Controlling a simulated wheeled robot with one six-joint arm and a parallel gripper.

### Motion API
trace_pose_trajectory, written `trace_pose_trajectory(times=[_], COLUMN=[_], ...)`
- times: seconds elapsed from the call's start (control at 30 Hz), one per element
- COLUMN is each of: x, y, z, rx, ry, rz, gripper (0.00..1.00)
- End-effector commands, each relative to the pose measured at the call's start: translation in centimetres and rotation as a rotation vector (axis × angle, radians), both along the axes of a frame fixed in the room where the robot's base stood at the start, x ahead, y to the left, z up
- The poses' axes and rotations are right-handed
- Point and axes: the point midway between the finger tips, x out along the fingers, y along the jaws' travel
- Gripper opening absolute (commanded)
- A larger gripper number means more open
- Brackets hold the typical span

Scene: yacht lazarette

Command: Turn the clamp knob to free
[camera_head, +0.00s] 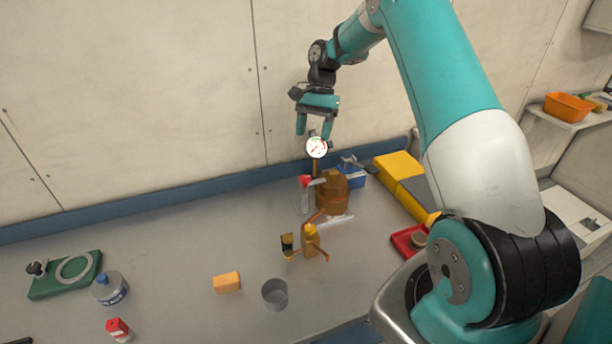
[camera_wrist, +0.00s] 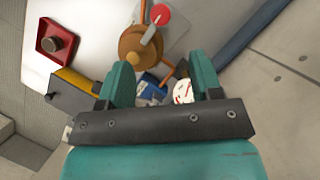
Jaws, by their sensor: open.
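A red knob (camera_head: 305,181) with a pale grey bar beside it is next to a round orange-brown body (camera_head: 332,192) at the back of the bench. In the wrist view the red knob (camera_wrist: 160,14) is at the top, beyond the orange-brown body (camera_wrist: 138,46). I cannot tell for sure that this is the clamp knob. My gripper (camera_head: 314,126) is open, pointing down, above and behind the red knob. The wrist view shows nothing held between its fingers (camera_wrist: 160,74).
A yellow-and-grey block (camera_head: 398,170), a blue box (camera_head: 352,176) and a red tray (camera_head: 402,243) are to the right. A small brass-coloured fitting (camera_head: 310,240), an orange block (camera_head: 227,282) and a grey cup (camera_head: 274,294) stand in front. The wall is close behind.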

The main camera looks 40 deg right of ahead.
Motion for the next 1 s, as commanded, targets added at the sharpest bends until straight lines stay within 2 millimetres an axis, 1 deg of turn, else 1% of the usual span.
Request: trace_pose_trajectory(times=[0.1,0.3,0.4,0.5,0.7,0.97,1.0], x=[-0.6,-1.4,-1.8,-2.0,-2.2,-2.2,-2.2], y=[1.1,2.5,3.1,3.5,3.9,3.9,3.9], z=[-2.5,-6.4,-8.1,-9.3,-10.6,-10.7,-10.7], rx=[0.002,0.001,0.001,0.001,0.0,0.0,0.0], ry=[0.004,0.004,0.003,0.001,-0.001,-0.002,-0.002], rz=[0.001,0.002,0.003,0.001,0.003,0.001,0.001], gripper=[0.59,0.59,0.59,0.59,0.59,0.59,0.5])
